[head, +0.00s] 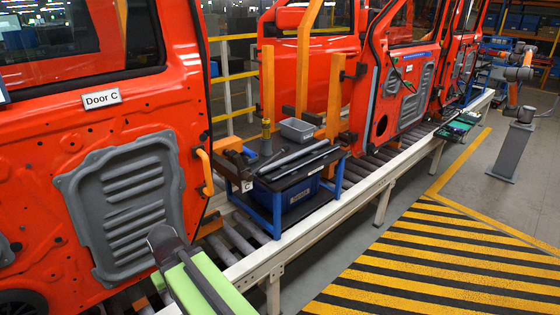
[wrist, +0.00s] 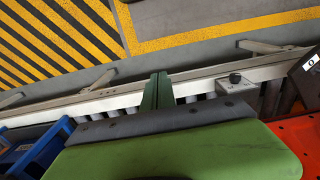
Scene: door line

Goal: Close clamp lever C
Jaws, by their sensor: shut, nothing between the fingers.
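Door C is the orange-red door panel (head: 40,170) at the left of the head view, with a white "Door C" tag (head: 101,98). A small plate marked "C" (head: 247,186) sits on the near left corner of a blue-framed cart (head: 278,215), right of the door. A yellow-orange handle (head: 205,170) stands upright at the door's right edge. I cannot tell which part is clamp lever C. My gripper (wrist: 157,92) shows in the wrist view as narrow dark green fingers, shut and empty, over the conveyor's rail. In the head view my green arm is low, in front of the door.
The cart carries dark bars (head: 295,158) and a grey bin (head: 297,129). The pale conveyor rail (head: 335,208) runs along the line, with rollers behind it. Yellow-and-black floor stripes (head: 430,265) lie clear in front. A grey pedestal (head: 511,150) stands far right.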

